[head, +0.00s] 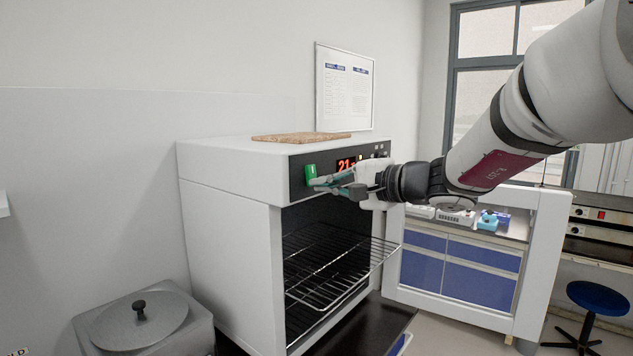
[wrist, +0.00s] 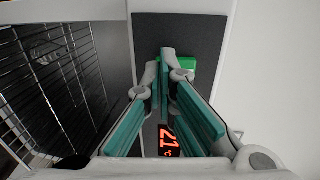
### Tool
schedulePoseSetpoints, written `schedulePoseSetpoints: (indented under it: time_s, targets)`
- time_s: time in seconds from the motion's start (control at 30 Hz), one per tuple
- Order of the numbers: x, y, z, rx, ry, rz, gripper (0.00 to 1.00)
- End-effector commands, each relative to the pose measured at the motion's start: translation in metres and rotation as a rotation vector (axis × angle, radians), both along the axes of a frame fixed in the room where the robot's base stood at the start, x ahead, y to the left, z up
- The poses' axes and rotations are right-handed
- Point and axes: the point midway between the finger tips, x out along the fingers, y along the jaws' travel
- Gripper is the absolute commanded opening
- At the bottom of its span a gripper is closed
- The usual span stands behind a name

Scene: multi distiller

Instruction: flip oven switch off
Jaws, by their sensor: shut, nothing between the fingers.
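The white oven stands against the wall with a dark control panel on its front. The green oven switch (head: 310,171) sits at the panel's left end, beside a red digital display (head: 345,165). My gripper (head: 318,184) is shut and empty, with its fingertips at the panel just by the switch. In the wrist view, the green switch (wrist: 188,64) shows partly behind the fingertips (wrist: 168,56). I cannot tell whether the fingertips touch it. The switch's lower part is hidden by the fingers.
The oven door (head: 548,265) stands wide open to the right, under my arm. A wire rack (head: 345,262) sticks out of the oven cavity. A brown board (head: 300,137) lies on top of the oven. A grey lidded pot-like device (head: 140,322) stands at lower left.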

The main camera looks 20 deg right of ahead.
Motion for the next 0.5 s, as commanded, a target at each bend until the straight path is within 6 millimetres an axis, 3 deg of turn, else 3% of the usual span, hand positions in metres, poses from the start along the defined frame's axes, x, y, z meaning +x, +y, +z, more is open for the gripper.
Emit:
schedulePoseSetpoints:
  time_s: [0.5]
  targets:
    - [0.0058, 0.0038, -0.0018, 0.0, -0.002, -0.001, 0.0]
